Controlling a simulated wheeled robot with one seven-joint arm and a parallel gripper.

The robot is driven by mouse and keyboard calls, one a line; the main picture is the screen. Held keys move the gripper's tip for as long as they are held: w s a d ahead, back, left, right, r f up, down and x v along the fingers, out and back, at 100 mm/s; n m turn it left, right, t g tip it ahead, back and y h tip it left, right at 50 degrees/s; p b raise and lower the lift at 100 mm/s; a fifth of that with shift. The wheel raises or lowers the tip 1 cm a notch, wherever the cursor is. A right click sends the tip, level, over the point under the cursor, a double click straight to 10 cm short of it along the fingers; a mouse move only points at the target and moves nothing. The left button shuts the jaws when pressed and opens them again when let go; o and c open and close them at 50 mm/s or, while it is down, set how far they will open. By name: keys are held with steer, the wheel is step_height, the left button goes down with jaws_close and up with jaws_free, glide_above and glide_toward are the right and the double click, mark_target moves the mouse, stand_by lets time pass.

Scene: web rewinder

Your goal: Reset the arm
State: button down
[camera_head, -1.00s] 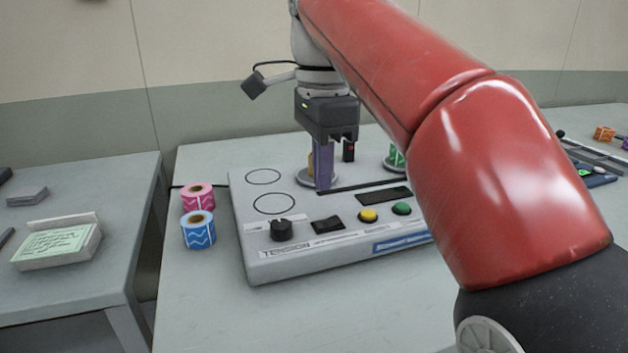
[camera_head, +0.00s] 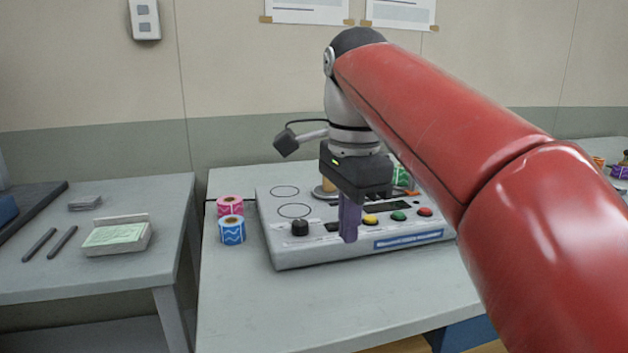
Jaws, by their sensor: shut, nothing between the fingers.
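The gripper body hides part of the panel's middle, including some of the switch area. A black knob (camera_head: 299,228), a yellow button (camera_head: 370,220), a green button (camera_head: 398,216) and a red button (camera_head: 425,212) show on the panel. A round post (camera_head: 325,193) stands behind the gripper, partly hidden.
A pink roll (camera_head: 230,206) and a blue roll (camera_head: 232,230) stand left of the panel on the table (camera_head: 310,315). A green roll (camera_head: 400,176) is partly behind my arm. A side table at left holds a card tray (camera_head: 117,237) and pens (camera_head: 62,242). The table front is clear.

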steer(key=s+d+f+n+t, duration=0.1)
steer(key=s+d+f+n, duration=0.2)
steer(key=f, duration=0.4)
steer(key=s+d+f+n+t, duration=0.2)
steer(key=s+d+f+n, duration=0.2)
steer(key=s+f+n, duration=0.1)
steer(key=s+d+f+n+t, duration=0.2)
steer(key=s+f+n, duration=0.3)
steer(key=f, duration=0.5)
steer(key=shift+d+n, duration=0.3)
steer(key=shift+d, duration=0.5)
